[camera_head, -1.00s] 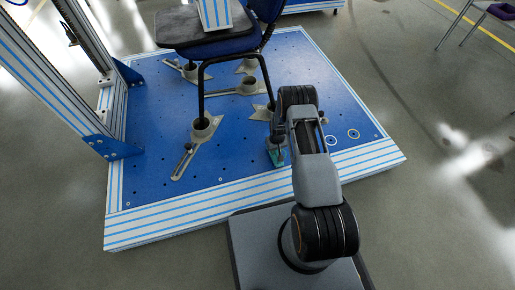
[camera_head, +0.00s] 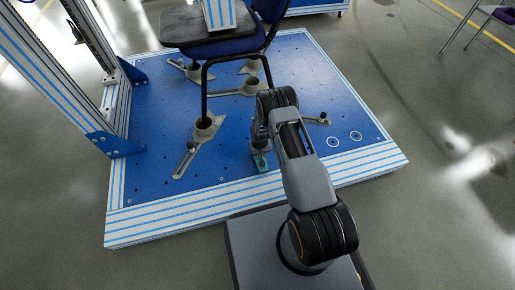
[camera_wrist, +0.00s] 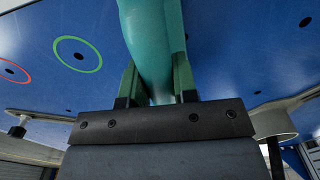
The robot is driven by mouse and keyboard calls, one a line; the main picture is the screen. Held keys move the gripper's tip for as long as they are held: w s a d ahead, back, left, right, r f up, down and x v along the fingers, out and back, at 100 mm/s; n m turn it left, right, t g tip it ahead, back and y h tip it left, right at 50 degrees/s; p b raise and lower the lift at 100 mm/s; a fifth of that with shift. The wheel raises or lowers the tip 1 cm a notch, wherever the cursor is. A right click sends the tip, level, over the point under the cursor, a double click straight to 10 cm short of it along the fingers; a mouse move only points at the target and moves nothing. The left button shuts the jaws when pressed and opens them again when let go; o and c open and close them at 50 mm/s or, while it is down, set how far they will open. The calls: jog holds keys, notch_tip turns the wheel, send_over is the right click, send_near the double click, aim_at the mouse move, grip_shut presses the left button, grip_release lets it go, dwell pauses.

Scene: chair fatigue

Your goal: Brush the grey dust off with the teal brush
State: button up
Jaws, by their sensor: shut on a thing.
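The teal brush (camera_wrist: 148,45) is held between the green fingers of my gripper (camera_wrist: 157,82) in the wrist view. Its handle runs up out of the top of that view, and its bristles are not visible there. In the head view my gripper (camera_head: 259,150) is mostly behind my arm, low over the front part of the blue plate (camera_head: 235,172). A small teal part of the brush (camera_head: 262,166) shows just below it. I cannot tell whether the brush touches the plate. I cannot make out grey dust in either view.
A chair (camera_head: 205,28) stands on the plate with its legs in grey clamps (camera_head: 205,128). A striped frame post (camera_head: 52,75) rises at the left. Ring marks (camera_head: 333,141) lie at the plate's right, where the surface is mostly clear.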

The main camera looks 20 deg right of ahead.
jog(key=shift+a, duration=0.5)
jog(key=shift+d+r+p, duration=0.1)
jog(key=shift+r+p, duration=2.35)
jog(key=shift+r, duration=1.6)
